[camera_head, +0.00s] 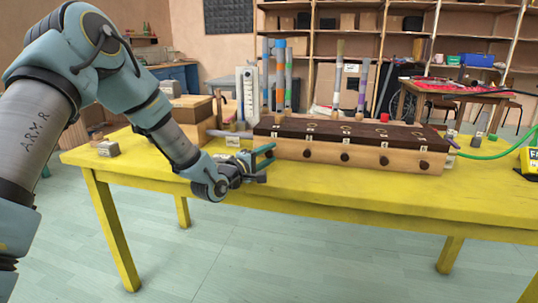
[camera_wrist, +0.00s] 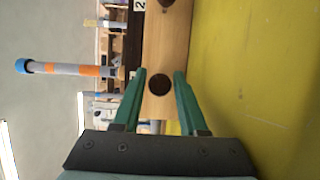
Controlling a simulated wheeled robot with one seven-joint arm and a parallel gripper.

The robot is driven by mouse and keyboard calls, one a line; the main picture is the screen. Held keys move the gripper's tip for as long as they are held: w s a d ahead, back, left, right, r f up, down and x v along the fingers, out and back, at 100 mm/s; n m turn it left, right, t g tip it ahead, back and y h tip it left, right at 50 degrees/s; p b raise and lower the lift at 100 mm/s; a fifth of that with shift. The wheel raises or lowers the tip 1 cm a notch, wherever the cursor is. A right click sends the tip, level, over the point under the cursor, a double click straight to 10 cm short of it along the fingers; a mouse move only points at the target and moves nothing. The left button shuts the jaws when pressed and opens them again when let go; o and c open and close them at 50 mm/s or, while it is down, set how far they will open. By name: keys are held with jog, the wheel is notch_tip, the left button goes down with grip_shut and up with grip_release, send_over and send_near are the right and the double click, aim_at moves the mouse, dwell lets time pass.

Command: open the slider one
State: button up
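A long wooden box (camera_head: 290,152) with a dark brown top and a row of round dark knobs on its front stands on the yellow table. My gripper (camera_head: 269,163) is at the box's left front end, fingers spread one above the other. In the wrist view, a dark round knob (camera_wrist: 160,84) shows on the wooden front between the two green fingertips of my gripper (camera_wrist: 161,75). The fingers appear apart from the knob. A label reading 2 (camera_wrist: 139,5) is by another knob at the top edge. In the head view the leftmost knob is hidden by my gripper.
Coloured upright tubes (camera_head: 280,75) rise behind the box. A small wooden block stack (camera_head: 190,110) stands to its left. A green hose (camera_head: 485,153) lies at the right. The yellow table (camera_head: 400,197) is clear in front of the box.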

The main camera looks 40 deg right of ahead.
jog(key=shift+o, duration=1.3)
jog(key=shift+a, duration=0.1)
jog(key=a, duration=0.3)
jog(key=s+a, duration=0.1)
jog(key=a, duration=0.3)
jog(key=s+a, duration=0.1)
jog(key=a, duration=0.2)
jog(key=shift+a+b, duration=0.25)
jog(key=shift+b, duration=0.05)
